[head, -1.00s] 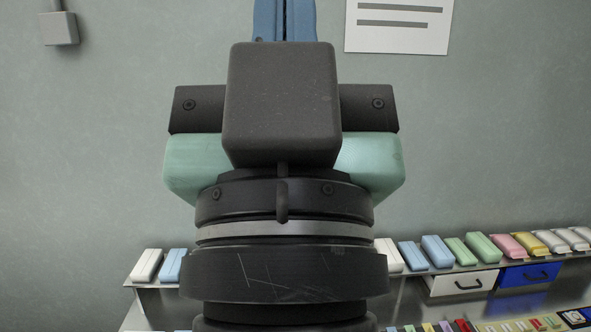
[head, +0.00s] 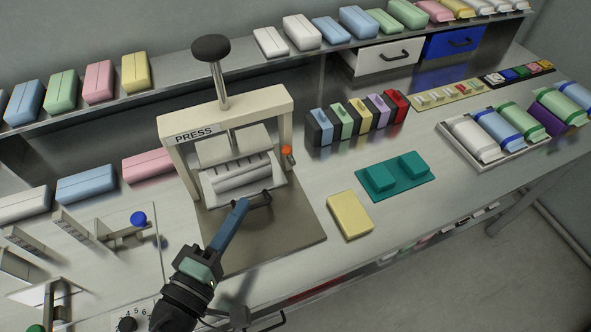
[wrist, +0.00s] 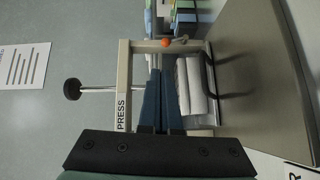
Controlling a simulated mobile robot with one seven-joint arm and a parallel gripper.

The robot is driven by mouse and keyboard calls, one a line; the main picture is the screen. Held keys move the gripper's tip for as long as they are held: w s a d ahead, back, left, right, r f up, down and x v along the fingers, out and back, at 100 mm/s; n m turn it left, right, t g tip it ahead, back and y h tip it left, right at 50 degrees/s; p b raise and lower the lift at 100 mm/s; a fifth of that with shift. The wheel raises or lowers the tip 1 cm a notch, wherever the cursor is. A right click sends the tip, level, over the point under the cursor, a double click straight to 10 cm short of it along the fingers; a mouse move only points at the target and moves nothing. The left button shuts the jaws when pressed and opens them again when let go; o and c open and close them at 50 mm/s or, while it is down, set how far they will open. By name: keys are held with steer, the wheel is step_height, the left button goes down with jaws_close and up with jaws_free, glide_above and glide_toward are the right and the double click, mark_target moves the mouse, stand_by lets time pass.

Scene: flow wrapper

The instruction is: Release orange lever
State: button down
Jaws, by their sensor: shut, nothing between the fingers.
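The orange lever knob (head: 287,150) sits on the right post of the cream press (head: 186,170). In the wrist view the orange knob (wrist: 166,42) shows beside the press frame (wrist: 124,72). My gripper (head: 242,202) has blue fingers, shut and empty. They point at the front of the press, near its black front handle (head: 262,198), below and left of the orange knob. In the wrist view my fingers (wrist: 158,78) reach across the press opening, with the knob beyond their tips. I cannot tell whether they touch the press.
A yellow block (head: 350,215) and a teal fixture (head: 395,176) lie right of the press. Several coloured blocks stand behind the knob, including a red one (head: 396,106). A lever with a blue knob (head: 138,218) is at the left. The bench between press and yellow block is clear.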

mark_target(286, 153)
steer(key=shift+s+f+n, duration=0.15)
steer(key=shift+s+f, duration=0.1)
steer(key=shift+f, duration=0.25)
steer(key=shift+s+f+n, duration=0.15)
steer(key=shift+s+f, duration=0.05)
steer(key=shift+f, duration=0.25)
steer(key=shift+d, duration=0.15)
steer(key=x, duration=0.7)
steer(key=p+x, duration=0.1)
steer(key=x, duration=0.5)
steer(key=shift+w+d+r, duration=0.2)
steer(key=shift+w+d, duration=0.1)
steer(key=shift+d+r, duration=0.2)
steer(key=shift+d, duration=0.05)
steer(key=shift+w+d+r+g+p, duration=0.2)
steer(key=shift+d+r+g+p, duration=0.1)
steer(key=shift+d+p, duration=0.25)
steer(key=shift+a, duration=0.1)
